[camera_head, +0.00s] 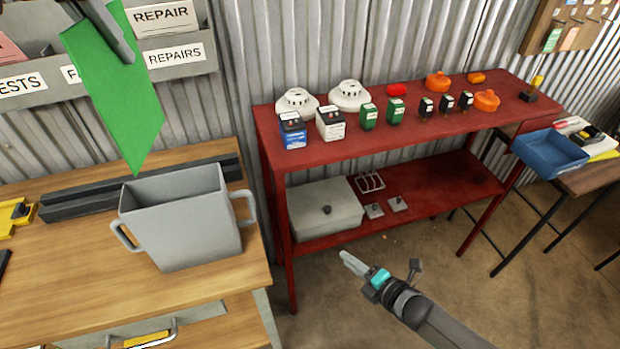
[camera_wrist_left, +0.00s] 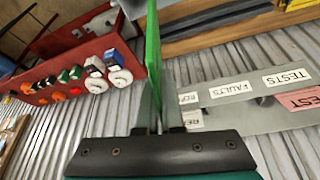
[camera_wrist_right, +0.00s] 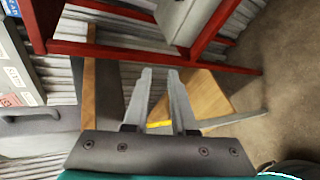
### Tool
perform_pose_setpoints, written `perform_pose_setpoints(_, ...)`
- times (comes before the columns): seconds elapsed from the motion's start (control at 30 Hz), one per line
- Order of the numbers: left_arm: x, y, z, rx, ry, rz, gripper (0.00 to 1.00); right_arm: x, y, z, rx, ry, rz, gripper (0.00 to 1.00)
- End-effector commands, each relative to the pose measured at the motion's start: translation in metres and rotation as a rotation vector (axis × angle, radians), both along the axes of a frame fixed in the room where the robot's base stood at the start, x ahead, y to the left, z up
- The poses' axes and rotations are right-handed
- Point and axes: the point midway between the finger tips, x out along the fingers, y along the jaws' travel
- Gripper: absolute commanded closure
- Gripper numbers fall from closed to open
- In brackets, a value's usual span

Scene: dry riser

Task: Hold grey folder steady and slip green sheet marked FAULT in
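The grey folder (camera_head: 185,225) is an open-topped grey holder with a handle on each side. It stands upright on the wooden bench, and neither gripper touches it. My left gripper (camera_head: 122,45) is shut on the upper part of the green sheet (camera_head: 118,100). The sheet hangs tilted above and slightly left of the folder's mouth, its lower corner close to the rim. It shows edge-on between the fingers in the left wrist view (camera_wrist_left: 153,50). No FAULT marking is readable. My right gripper (camera_head: 350,264) is open and empty, over the floor right of the bench; its parted fingers show in the right wrist view (camera_wrist_right: 160,78).
A grey wall rack (camera_head: 185,75) with REPAIRS and TESTS labels hangs behind the bench. A dark rail (camera_head: 85,200) lies behind the folder. The red shelf table (camera_head: 335,152) carries detectors and small boxes. A blue tray (camera_head: 550,152) is far right. Floor between is clear.

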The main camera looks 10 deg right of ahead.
Motion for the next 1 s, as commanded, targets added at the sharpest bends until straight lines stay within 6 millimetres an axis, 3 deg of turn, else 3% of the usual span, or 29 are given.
perform_pose_setpoints(0.1,0.0,0.0,0.0,0.0,0.0,0.0,1.0,0.025,0.02,0.055,-0.177,-0.244,0.215,0.75)
perform_pose_setpoints(0.2,0.0,0.0,0.0,0.0,0.0,0.0,1.0,0.034,0.039,0.097,-0.328,-0.454,0.382,0.75)
perform_pose_setpoints(0.4,0.0,0.0,0.0,0.0,0.0,0.0,1.0,0.029,0.074,0.164,-0.595,-0.86,0.653,0.75)
perform_pose_setpoints(0.5,0.0,0.0,0.0,0.0,0.0,0.0,1.0,0.021,0.086,0.186,-0.691,-1.02,0.741,0.75)
perform_pose_setpoints(0.77,0.0,0.0,0.0,0.0,0.0,0.0,1.0,0.009,0.101,0.208,-0.8,-1.215,0.834,0.75)
perform_pose_setpoints(1.0,0.0,0.0,0.0,0.0,0.0,0.0,1.0,0.022,0.128,0.21,-0.802,-1.226,0.836,0.75)
